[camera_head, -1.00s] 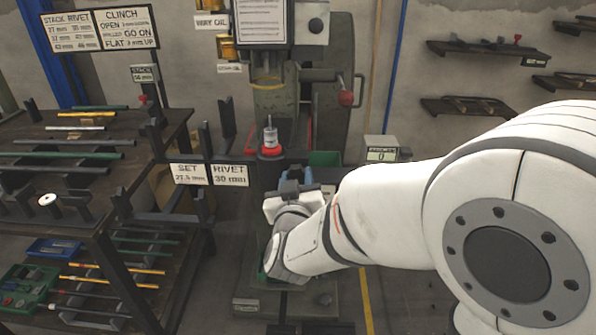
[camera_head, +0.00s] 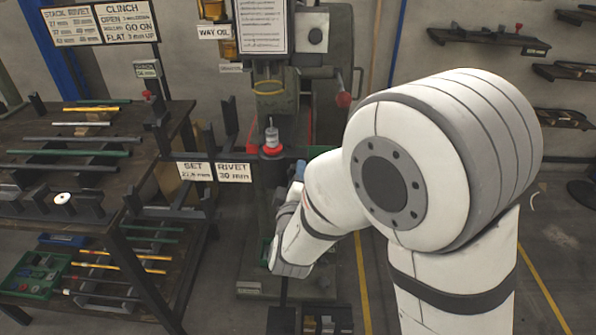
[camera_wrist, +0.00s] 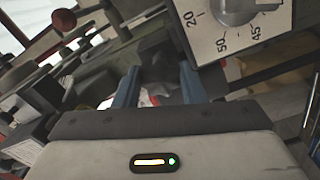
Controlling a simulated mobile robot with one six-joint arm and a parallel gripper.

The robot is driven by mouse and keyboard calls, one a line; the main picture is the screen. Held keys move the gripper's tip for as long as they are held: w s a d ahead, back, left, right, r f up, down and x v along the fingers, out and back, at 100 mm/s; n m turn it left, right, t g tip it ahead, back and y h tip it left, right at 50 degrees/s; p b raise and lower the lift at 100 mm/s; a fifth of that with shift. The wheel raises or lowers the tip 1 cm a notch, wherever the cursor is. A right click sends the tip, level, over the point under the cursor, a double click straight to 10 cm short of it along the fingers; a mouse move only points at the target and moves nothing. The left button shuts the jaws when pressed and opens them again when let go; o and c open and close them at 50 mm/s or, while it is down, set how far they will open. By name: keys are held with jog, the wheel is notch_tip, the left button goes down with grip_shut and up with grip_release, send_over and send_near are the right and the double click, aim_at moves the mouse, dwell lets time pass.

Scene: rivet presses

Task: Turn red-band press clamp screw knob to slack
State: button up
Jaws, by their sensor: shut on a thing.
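The press (camera_head: 268,115) stands in the middle of the head view, with a red band (camera_head: 272,151) around a grey post. My gripper (camera_head: 297,180) is low in front of it, mostly hidden behind my wrist and forearm. In the wrist view my gripper (camera_wrist: 160,80) has its two blue fingers on either side of a dark piece, the clamp screw knob (camera_wrist: 160,74). It is shut on the knob, whose shape and turn are hard to read in the shade. The knob is hidden in the head view.
A white dial plate (camera_wrist: 236,22) with numbers is close to the right finger in the wrist view. A red ball handle (camera_head: 343,100) is right of the press.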

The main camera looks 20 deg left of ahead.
jog(key=n+p, duration=0.5)
jog(key=n, duration=0.5)
jog(key=shift+n+p, duration=0.35)
jog(key=shift+n, duration=0.05)
dwell(0.3)
jog(key=o, duration=1)
jog(key=p+v, duration=0.4)
jog(key=v, duration=0.3)
jog(key=shift+s, duration=0.4)
